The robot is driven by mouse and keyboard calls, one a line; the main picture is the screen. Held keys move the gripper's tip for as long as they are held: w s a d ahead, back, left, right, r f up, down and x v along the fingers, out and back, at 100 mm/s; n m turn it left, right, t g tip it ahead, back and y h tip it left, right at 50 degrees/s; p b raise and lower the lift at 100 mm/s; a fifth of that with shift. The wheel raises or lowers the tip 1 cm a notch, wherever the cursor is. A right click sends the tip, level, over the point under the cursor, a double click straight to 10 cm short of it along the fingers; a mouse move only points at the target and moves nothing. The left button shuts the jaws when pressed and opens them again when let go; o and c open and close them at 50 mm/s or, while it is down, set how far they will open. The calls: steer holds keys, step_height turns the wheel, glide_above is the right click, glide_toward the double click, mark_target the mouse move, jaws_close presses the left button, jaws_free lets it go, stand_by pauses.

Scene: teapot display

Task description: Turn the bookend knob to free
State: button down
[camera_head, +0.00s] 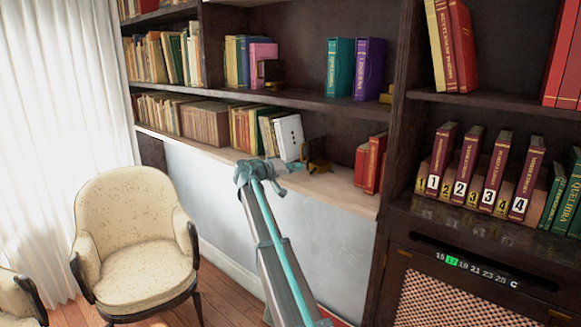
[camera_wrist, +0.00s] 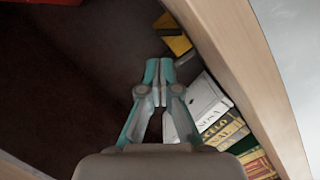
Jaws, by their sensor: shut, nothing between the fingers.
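The brass bookend (camera_head: 318,162) stands on the middle shelf, just right of a white book (camera_head: 289,137). In the wrist view, yellow-gold parts that look like the bookend (camera_wrist: 177,42) lie just beyond my fingertips, slightly right. I cannot make out the knob or its setting. My gripper (camera_head: 284,166) is at the shelf's front edge, left of the bookend. In the wrist view my gripper (camera_wrist: 159,72) has its teal fingertips together and empty. The tips appear apart from the bookend, with the white book (camera_wrist: 203,98) to their right.
Several books (camera_head: 245,130) fill the shelf left of the white book. Red books (camera_head: 370,165) stand to the right. A pale shelf edge (camera_wrist: 245,75) runs along the right in the wrist view. A cream armchair (camera_head: 135,240) stands at the left. Numbered books (camera_head: 467,165) stand at the right.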

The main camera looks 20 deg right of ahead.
mark_target(315, 170)
steer(key=shift+p+x, duration=0.7)
steer(key=shift+x, duration=1.85)
steer(key=shift+s+f+b, duration=0.15)
steer(key=shift+f+b, duration=0.1)
steer(key=shift+b, duration=0.4)
